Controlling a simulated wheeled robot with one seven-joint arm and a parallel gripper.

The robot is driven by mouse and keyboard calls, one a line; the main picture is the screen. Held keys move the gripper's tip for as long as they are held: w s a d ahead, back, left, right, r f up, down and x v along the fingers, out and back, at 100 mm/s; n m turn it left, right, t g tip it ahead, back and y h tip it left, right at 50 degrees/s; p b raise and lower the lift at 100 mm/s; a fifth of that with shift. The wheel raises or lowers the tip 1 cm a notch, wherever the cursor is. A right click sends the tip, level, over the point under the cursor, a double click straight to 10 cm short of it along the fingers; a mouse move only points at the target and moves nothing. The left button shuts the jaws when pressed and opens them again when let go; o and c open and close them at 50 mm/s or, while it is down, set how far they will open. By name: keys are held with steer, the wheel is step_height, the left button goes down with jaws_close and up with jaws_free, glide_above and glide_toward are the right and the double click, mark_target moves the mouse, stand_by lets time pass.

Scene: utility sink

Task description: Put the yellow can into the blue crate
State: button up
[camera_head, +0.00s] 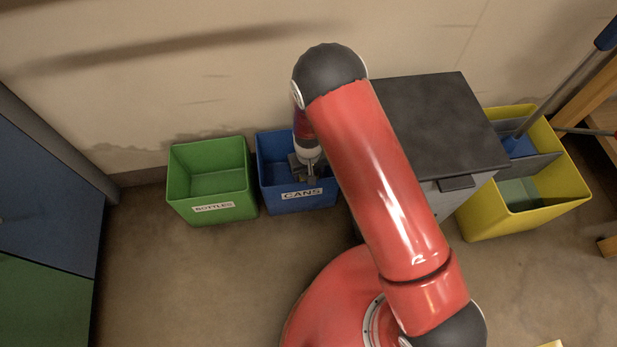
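The blue crate (302,202), labelled CANS, stands on the floor by the wall. My gripper (307,174) points down over the crate's opening, inside its outline in this view. Its fingers are small and dark here, and I cannot tell whether they are open or shut or hold anything. I cannot make out the yellow can. The crate's inside is partly hidden by my gripper and arm.
A green crate (211,210), labelled BOTTLES, stands just left of the blue crate. A grey cabinet with a dark top (440,125) is to the right, then a yellow bin (540,217). Blue and green panels (45,215) are at far left.

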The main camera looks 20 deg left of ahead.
steer(key=shift+f, duration=1.55)
steer(key=shift+f, duration=0.1)
steer(key=o, duration=1)
steer(key=shift+c, duration=0.2)
step_height(320, 180, up, 12)
steer(key=shift+r+p, duration=0.15)
steer(key=shift+p, duration=0.55)
